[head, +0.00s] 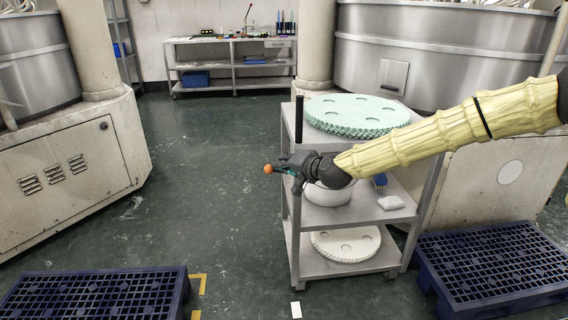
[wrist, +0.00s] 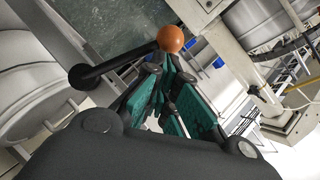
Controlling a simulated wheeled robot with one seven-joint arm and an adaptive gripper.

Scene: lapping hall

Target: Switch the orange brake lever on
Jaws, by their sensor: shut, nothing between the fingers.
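The brake lever shows its orange ball knob (head: 267,169) just left of my gripper (head: 280,168), beside the grey cart. The rest of the lever is hard to make out there. In the wrist view the orange knob (wrist: 170,39) sits just past the fingertips of my gripper (wrist: 158,64). A black rod (wrist: 118,64) runs from the knob down left to a thick round end. My gripper, with teal finger pads, is shut and empty. The fingertips are very close to the knob; I cannot tell whether they touch it.
The grey cart (head: 291,233) carries a pale green toothed disc (head: 356,114) on top and white parts on lower shelves. A black upright post (head: 299,119) stands at its left corner. Blue pallets (head: 97,296) lie at left and right (head: 495,265). The green floor left is clear.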

